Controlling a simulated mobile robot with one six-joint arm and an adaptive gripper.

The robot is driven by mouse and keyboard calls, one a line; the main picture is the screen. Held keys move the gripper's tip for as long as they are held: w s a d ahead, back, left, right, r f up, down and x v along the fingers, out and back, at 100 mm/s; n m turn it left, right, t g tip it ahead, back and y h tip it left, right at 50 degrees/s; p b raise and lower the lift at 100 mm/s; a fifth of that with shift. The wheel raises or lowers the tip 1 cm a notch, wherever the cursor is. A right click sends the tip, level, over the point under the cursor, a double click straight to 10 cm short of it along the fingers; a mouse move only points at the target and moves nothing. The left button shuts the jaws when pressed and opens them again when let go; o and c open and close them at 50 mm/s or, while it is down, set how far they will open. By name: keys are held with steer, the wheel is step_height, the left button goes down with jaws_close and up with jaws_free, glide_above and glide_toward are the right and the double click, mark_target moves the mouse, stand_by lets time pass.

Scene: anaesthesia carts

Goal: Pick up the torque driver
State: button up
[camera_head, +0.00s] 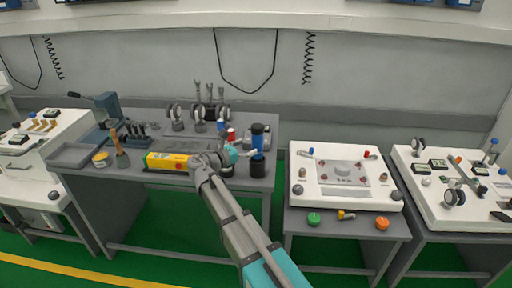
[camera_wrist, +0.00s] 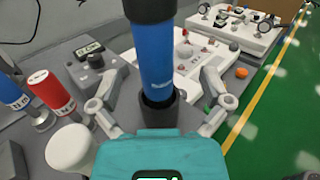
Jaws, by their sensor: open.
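The torque driver appears to be the upright tool with a blue body and black top (camera_head: 257,138), near the right front corner of the grey bench. In the wrist view the torque driver (camera_wrist: 157,62) stands upright with its lower end in a black holder (camera_wrist: 158,110). My gripper (camera_head: 245,153) is at its left in the head view. In the wrist view my gripper (camera_wrist: 160,92) is open, with one finger on each side of the driver. A gap shows on both sides. The lower tip is hidden in the holder.
A red cylinder (camera_wrist: 51,90) and another blue one (camera_wrist: 12,95) stand left in the wrist view. A yellow object (camera_head: 167,161) lies at the bench front. A white panel unit (camera_head: 343,176) stands on the table to the right.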

mark_target(253, 142)
steer(key=shift+w+a+r+x, duration=0.1)
steer(key=shift+x, duration=0.85)
steer(key=shift+w+a+r+x, duration=0.1)
steer(key=shift+w+x, duration=0.05)
steer(key=shift+x, duration=0.85)
steer(key=shift+w+d, duration=0.45)
jaws_close()
steer(key=shift+r+p, duration=0.2)
steer(key=shift+p, duration=0.2)
